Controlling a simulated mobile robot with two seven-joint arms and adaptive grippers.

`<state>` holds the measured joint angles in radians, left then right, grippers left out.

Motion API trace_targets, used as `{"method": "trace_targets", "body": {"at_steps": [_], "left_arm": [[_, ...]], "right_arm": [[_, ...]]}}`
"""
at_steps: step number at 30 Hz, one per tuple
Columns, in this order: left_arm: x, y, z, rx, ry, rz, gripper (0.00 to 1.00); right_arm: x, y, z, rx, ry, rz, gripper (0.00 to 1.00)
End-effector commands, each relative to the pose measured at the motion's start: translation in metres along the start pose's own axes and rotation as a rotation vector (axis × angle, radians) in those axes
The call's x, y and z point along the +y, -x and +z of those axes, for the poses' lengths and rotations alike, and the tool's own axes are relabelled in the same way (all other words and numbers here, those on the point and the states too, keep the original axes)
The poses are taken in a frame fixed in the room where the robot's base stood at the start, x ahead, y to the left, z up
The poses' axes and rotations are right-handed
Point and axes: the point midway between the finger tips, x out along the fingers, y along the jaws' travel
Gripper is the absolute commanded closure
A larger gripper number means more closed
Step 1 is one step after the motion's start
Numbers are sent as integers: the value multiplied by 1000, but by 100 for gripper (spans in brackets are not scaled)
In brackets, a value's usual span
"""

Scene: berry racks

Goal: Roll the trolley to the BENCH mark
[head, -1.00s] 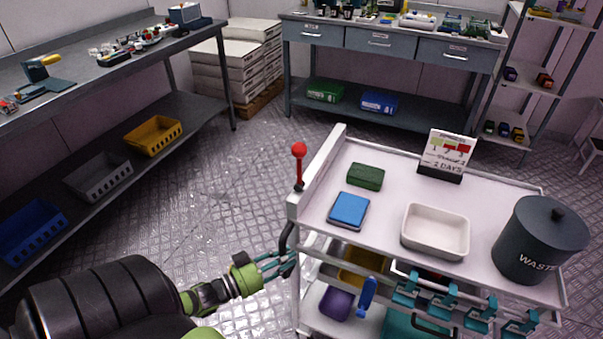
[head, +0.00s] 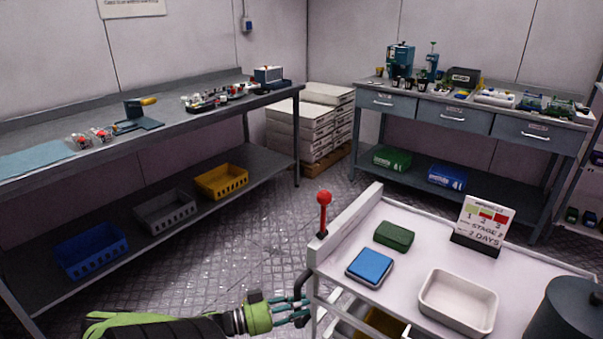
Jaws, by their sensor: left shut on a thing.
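The white trolley (head: 432,247) fills the lower right of the head view. On the top shelf are a green box (head: 394,236), a blue-topped box (head: 370,267), a white tray (head: 457,302), a stage sign (head: 483,225) and a dark waste bin (head: 562,310), cut off by the frame. My right gripper is out of view. I see no BENCH mark on the floor.
A long grey bench (head: 190,117) runs along the left wall, with blue, grey and yellow crates on its lower shelf. A drawer bench (head: 455,115) stands at the back right. Stacked white boxes (head: 300,125) fill the corner. Patterned floor (head: 235,245) between is clear.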

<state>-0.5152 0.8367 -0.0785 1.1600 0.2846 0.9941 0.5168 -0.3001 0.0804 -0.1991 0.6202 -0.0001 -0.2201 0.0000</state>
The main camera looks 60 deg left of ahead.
Motion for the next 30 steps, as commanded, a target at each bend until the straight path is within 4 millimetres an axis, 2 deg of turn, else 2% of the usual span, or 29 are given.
{"method": "trace_targets", "body": {"at_steps": [8, 9, 10, 22, 26, 30], "left_arm": [[-1, 0, 0, -1, 0, -2, 100], [-1, 0, 0, -1, 0, -2, 56], [-1, 0, 0, -1, 0, -2, 46], [0, 4, 1, -2, 0, -1, 46], [0, 20, 1, -5, 0, -2, 46], [-1, 50, 2, -7, 1, -3, 46]], "right_arm": [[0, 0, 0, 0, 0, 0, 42], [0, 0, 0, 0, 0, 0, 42], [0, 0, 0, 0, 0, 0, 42], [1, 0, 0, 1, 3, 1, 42], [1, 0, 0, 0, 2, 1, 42], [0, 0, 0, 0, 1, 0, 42]]}}
